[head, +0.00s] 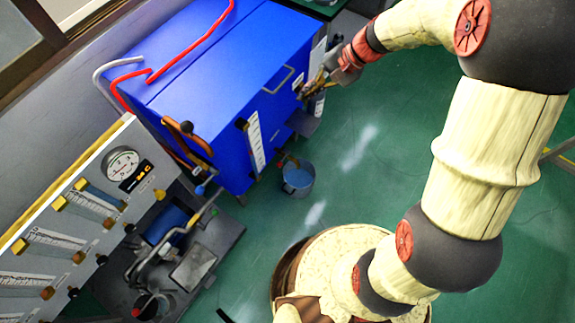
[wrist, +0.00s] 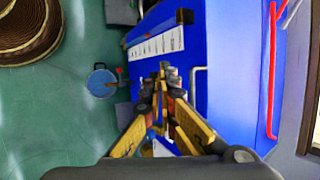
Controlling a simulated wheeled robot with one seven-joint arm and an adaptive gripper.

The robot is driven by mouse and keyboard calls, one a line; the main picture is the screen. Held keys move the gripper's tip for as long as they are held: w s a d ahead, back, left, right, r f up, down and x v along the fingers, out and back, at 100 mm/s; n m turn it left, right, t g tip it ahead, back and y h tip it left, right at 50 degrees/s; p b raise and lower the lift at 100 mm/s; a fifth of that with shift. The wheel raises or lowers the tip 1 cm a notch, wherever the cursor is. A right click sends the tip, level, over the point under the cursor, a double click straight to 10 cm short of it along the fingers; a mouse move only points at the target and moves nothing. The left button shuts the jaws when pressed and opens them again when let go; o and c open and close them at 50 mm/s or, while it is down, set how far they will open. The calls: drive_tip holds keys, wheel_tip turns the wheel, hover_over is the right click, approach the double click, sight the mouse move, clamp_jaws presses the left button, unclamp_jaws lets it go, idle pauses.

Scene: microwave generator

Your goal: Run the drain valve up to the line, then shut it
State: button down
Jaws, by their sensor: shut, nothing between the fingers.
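The blue cabinet (head: 225,60) stands at the back, and its front also fills the right half of the wrist view (wrist: 240,40). A blue-grey bucket (head: 298,179) stands on the floor before it, also in the wrist view (wrist: 102,84). A small outlet with a reddish part (wrist: 120,73) shows at the bucket's edge; I take it for the drain valve, but its setting is too small to read. A white graduated strip (head: 256,141) is on the cabinet front. No line inside the bucket can be made out. My gripper (head: 306,93) is shut and empty before the cabinet, fingertips together in the wrist view (wrist: 164,72).
A grey box (head: 304,123) sticks out from the cabinet below my gripper. A cabinet handle (head: 279,80) lies left of it. A gauge panel (head: 85,205) and pump equipment (head: 165,240) stand at lower left. Green floor (head: 375,160) right of the bucket is clear.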

drive_tip(key=w+f+m+t+y+p, duration=0.15)
drive_tip(key=w+f+m, duration=0.35)
drive_tip(key=f, duration=0.9)
drive_tip(key=w+f+m+t+y+p, duration=0.1)
drive_tip(key=w+f+m+y+p, duration=0.25)
drive_tip(key=f, duration=1.05)
drive_tip(key=s+d+f+m+t+h+p, duration=0.1)
drive_tip(key=s+f+m, duration=0.2)
drive_tip(key=f, duration=0.6)
drive_tip(key=s+f+m+t+h, duration=0.15)
drive_tip(key=s+f+m, duration=0.25)
drive_tip(key=f, duration=0.6)
drive_tip(key=s+d+f+m+t+h+p, duration=0.1)
drive_tip(key=s+f+m+t, duration=0.15)
drive_tip(key=f, duration=0.65)
drive_tip(key=s+f+b+x, duration=0.1)
drive_tip(key=s+b+x, duration=0.15)
drive_tip(key=x, duration=0.75)
drive_tip(key=shift+m+g, duration=0.4)
drive_tip(key=shift+g, duration=0.05)
drive_tip(key=shift+w+a+r, duration=0.15)
drive_tip(key=shift+w+r, duration=0.05)
drive_tip(key=shift+r, duration=0.45)
drive_tip(key=shift+w+a+r, duration=0.2)
drive_tip(key=shift+r, duration=0.45)
drive_tip(key=shift+w+a+r, duration=0.15)
drive_tip(key=shift+w+r, duration=0.1)
drive_tip(key=shift+r, duration=0.45)
